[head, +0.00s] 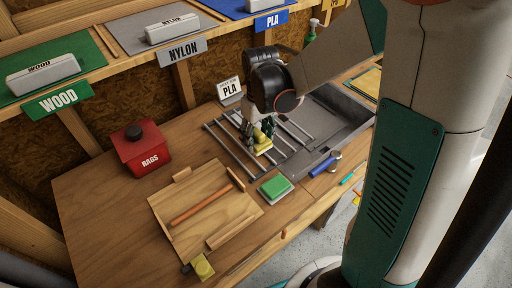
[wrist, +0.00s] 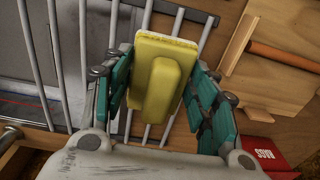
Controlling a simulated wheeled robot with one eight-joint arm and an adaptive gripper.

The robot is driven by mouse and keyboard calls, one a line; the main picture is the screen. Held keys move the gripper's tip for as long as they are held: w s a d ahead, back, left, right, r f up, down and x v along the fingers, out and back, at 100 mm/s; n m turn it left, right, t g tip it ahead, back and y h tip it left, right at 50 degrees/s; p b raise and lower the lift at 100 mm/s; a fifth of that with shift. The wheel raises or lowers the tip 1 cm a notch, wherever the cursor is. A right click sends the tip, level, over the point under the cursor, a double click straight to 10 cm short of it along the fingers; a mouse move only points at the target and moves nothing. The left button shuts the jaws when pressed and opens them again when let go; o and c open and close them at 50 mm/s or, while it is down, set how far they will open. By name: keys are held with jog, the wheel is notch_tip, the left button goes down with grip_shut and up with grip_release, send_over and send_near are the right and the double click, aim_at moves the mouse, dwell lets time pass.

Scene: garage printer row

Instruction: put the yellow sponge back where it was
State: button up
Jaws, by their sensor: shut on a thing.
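My gripper (head: 257,132) is shut on the yellow sponge (head: 263,141), over a rack of grey metal bars (head: 225,147). In the wrist view the sponge (wrist: 160,75) is a yellow block with a raised middle part, held between the green finger pads of my gripper (wrist: 158,92). The rack's bars (wrist: 52,65) pass below and beside it. I cannot tell whether the sponge touches the bars.
A green sponge-like block (head: 275,188) and a blue-handled tool (head: 323,166) lie right of a wooden board (head: 180,212) bearing a hammer-like stick. A red RAGS bin (head: 141,150) stands left. A grey sink (head: 345,130) lies right. Labelled shelves run behind.

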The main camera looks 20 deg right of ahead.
aim_at(257, 147)
jog(key=shift+f+b, duration=0.75)
jog(key=shift+f, duration=1.75)
jog(key=shift+f, duration=0.15)
jog(key=o, duration=1.5)
